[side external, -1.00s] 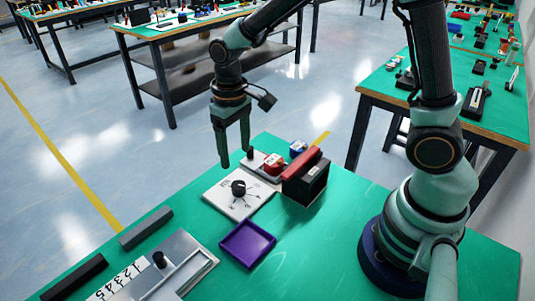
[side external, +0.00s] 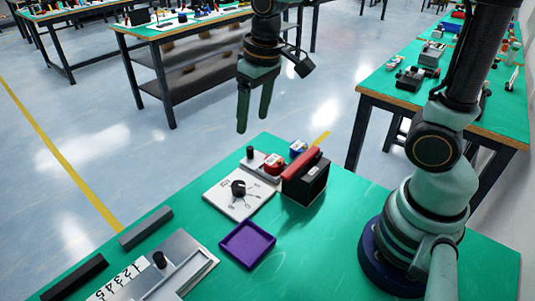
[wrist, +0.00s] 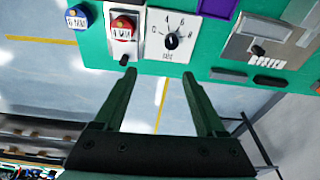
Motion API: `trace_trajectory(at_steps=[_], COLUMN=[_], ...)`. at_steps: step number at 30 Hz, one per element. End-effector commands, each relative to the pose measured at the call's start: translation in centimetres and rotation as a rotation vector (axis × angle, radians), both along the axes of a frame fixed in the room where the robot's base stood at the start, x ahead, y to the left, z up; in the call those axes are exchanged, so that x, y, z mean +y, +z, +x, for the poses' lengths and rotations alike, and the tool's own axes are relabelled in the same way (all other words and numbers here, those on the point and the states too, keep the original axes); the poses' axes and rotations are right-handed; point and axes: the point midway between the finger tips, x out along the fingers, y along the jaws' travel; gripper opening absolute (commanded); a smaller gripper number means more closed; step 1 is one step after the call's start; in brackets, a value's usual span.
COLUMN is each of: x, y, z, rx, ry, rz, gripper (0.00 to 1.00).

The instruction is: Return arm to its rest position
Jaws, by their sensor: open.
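My gripper (side external: 256,108) hangs in the air above and beyond the far edge of the green table (side external: 330,225), with its fingers pointing down. In the wrist view my gripper (wrist: 160,75) shows two green fingers spread apart with nothing between them. It touches nothing. My arm's base stands on the right part of the table.
On the table are a white dial plate with a black knob (side external: 238,188), a red button (side external: 273,163), a blue button (side external: 298,148), a black box with a red top (side external: 305,175), a purple tray (side external: 247,262) and a numbered slider panel (side external: 180,270). Other benches stand behind.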

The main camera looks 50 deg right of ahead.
Motion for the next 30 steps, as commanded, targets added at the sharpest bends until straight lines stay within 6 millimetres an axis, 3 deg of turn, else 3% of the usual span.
trace_trajectory(at_steps=[6,15,30], x=[-2.5,-4.5,-4.8], y=[3.1,4.6,4.7], z=[-3.1,-6.1,-6.6], rx=[-0.151,-0.296,-0.318], ry=[-0.027,-0.051,-0.054], rz=[0.006,-0.003,-0.006], gripper=[0.73,0.73,0.73])
